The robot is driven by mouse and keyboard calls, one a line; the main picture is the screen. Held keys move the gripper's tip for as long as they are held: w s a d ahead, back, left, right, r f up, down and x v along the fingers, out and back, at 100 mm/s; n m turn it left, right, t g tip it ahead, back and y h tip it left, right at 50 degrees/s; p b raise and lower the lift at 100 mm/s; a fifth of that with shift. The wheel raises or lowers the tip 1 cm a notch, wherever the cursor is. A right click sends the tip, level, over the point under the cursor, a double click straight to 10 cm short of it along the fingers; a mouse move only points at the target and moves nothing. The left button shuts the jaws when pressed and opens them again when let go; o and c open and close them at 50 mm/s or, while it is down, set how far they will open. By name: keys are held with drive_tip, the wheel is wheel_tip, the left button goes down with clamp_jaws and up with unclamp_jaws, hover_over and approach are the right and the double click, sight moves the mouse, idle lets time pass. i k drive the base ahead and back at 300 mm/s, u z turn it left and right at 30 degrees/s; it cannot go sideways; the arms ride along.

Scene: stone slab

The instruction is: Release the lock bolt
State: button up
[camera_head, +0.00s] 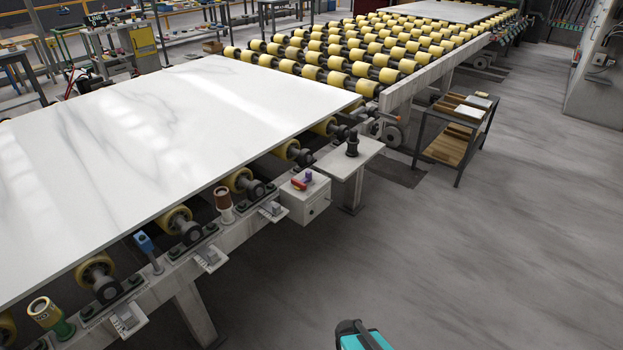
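No part is clearly recognisable as the lock bolt. Several fittings line the near side of the roller conveyor frame. A black knobbed post (352,143) stands upright on a pale bracket plate. Left of it, a grey box (304,198) carries a red and purple handle (301,180) on top. Further left are a dark red, white-based cylinder (223,204), a blue-topped post (146,246) and a cream-topped green cylinder (50,317). My gripper's fingers are not in view. A teal and black part, probably mine, shows at the bottom edge.
A large white marble slab (190,150) lies on the rollers, its edge just behind the fittings. Yellow rollers (340,50) continue behind. A small cart (460,133) stands to the right. The grey floor (480,250) in front is clear.

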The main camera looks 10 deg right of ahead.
sight(309, 178)
drive_tip(key=u, duration=0.1)
drive_tip(key=i, duration=0.95)
drive_tip(key=z, duration=0.65)
drive_tip(key=k, duration=0.2)
drive_tip(key=u, duration=3)
